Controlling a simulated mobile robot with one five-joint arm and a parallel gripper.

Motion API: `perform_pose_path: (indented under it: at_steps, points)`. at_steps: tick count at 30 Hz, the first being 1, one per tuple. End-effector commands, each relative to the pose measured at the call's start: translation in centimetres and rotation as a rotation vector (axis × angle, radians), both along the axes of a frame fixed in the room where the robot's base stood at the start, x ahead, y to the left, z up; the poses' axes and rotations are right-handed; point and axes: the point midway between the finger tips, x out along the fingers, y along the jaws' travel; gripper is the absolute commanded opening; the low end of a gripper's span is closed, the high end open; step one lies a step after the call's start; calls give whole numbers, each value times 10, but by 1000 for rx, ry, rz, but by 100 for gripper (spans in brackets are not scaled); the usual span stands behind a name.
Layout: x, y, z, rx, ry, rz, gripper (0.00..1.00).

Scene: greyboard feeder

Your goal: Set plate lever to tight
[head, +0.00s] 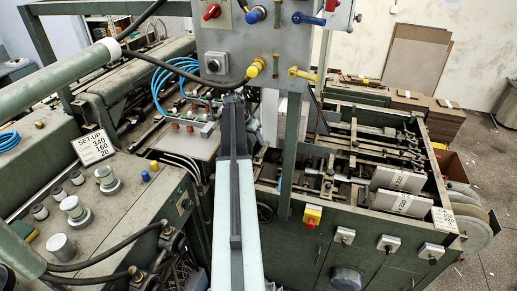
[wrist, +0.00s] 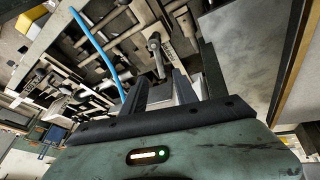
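In the wrist view a grey metal lever (wrist: 154,44) with a rounded end stands just ahead of my gripper (wrist: 160,82), with a pale strip beside it. I take it for the plate lever, but no legible label confirms this, and I cannot tell its setting. The dark fingers point toward it, stand apart and hold nothing visible. They do not appear to touch it. In the head view my arm reaches up the middle; the fingertips are not clear there, and I cannot single out this lever.
A grey panel (head: 238,40) with red, blue and yellow handles stands above my arm. The green feeder frame (head: 350,235), with rods and two pale blocks, is at right. A control desk (head: 95,235) with knobs is at left. A blue hose (wrist: 98,45) crosses the wrist view.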

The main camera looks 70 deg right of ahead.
Motion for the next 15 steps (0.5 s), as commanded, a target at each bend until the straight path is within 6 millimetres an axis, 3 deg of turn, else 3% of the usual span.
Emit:
perform_pose_path:
  at_steps: [1, 9, 15]
  points:
    - [-1, -2, -13, 0, 0, 0, 35]
    - [-12, -17, -58, 1, -1, 1, 35]
    - [-15, -20, -63, 1, -1, 3, 35]
